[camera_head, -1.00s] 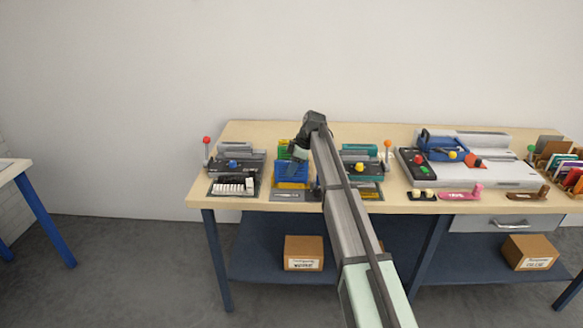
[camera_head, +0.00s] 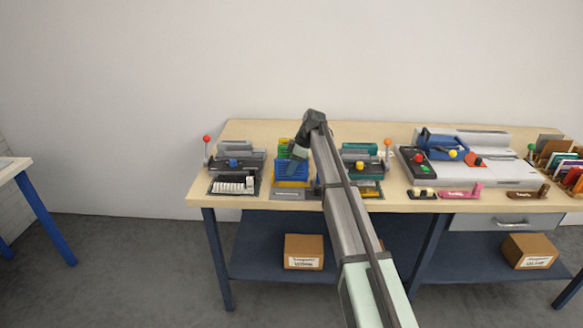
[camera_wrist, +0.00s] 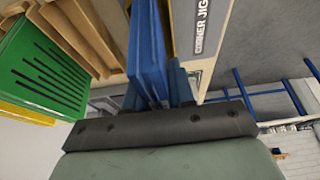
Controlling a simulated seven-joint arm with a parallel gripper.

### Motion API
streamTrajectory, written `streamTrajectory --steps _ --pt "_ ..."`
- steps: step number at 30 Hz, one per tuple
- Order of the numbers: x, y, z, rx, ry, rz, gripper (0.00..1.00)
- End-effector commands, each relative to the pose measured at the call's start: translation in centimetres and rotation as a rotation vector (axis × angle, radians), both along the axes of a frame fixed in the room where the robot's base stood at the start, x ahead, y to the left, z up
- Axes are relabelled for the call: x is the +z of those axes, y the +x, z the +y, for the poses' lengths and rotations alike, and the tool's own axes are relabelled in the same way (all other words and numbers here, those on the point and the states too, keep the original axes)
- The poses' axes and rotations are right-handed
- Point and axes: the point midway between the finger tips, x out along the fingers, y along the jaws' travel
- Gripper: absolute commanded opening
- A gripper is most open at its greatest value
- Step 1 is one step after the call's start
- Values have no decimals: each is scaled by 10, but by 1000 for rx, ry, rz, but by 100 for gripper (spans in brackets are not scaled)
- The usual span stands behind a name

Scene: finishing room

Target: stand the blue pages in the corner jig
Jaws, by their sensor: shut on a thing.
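The blue pages (camera_wrist: 148,55) run upward through the middle of the wrist view, between the fingers of my gripper (camera_wrist: 160,95). My gripper is shut on them. In the head view the blue pages (camera_head: 290,169) show just below my gripper (camera_head: 297,156), in front of a yellow part. The corner jig shows its grey name plate (camera_wrist: 198,25) close to the right of the pages in the wrist view. In the head view its plate (camera_head: 290,194) lies at the table's front edge, below the pages. I cannot tell whether the pages touch the jig; their lower edge is hidden.
A green slotted rack (camera_wrist: 40,65) and pale wooden walls (camera_wrist: 85,30) are left of the pages in the wrist view. The table's front edge is close.

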Motion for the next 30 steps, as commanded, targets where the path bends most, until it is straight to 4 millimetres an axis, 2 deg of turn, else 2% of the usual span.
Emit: streamTrajectory --steps 26,27,30 --pt "-12 0 0 0 0 0 0" --pt "-12 0 0 0 0 0 24" --pt "-12 0 0 0 0 0 34"
